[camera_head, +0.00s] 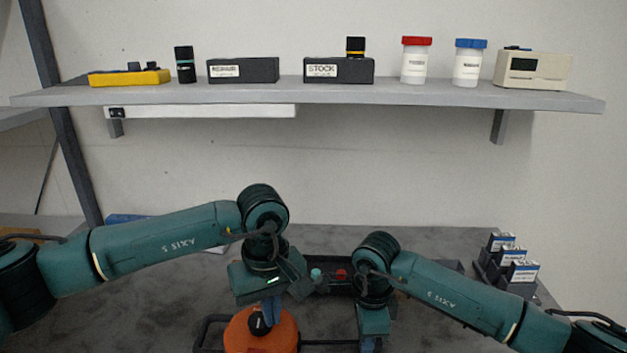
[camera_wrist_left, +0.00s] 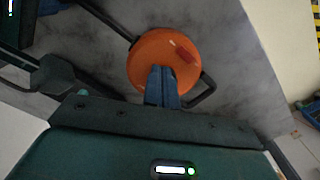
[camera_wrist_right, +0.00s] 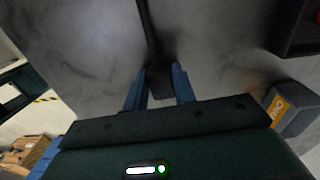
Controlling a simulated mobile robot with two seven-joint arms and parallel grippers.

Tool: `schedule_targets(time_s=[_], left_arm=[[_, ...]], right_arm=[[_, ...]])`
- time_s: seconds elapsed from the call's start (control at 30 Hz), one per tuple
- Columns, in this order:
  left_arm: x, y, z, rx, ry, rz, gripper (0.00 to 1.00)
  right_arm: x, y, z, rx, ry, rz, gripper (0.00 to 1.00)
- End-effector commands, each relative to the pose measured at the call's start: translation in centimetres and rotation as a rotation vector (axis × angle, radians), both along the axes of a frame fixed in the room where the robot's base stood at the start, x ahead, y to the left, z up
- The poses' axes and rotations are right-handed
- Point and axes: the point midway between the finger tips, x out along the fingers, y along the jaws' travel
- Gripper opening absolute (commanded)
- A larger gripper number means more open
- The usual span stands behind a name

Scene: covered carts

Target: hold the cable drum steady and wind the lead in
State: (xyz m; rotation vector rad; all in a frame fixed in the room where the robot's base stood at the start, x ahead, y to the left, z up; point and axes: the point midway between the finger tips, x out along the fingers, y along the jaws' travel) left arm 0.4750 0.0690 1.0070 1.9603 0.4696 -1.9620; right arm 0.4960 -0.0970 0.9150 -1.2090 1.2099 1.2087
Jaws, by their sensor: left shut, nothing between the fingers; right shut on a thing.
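The orange cable drum (camera_head: 262,335) sits in a black frame (camera_head: 208,330) low in the head view.
A dark tray (camera_head: 330,271) with a teal and a red item lies behind the grippers. A rack with several labelled boxes (camera_head: 510,265) stands at the right. The shelf (camera_head: 440,95) above holds boxes, jars and a meter. Grey bench between rack and back wall is bare.

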Motion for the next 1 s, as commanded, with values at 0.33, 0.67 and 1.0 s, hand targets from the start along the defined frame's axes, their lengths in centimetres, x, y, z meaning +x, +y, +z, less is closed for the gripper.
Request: schedule_targets(time_s=[0.33,0.67,1.0], left_arm=[[0.0,0.0,-2.6,0.000,-0.001,0.001,0.00],[0.0,0.0,-2.7,0.000,-0.001,0.001,0.00],[0.2,0.2,-2.7,0.000,-0.001,0.002,0.00]], right_arm=[[-0.1,0.0,0.0,0.000,0.001,0.001,0.00],[0.0,0.0,0.0,0.000,0.001,0.001,0.00],[0.0,0.0,0.0,0.001,0.001,0.002,0.00]])
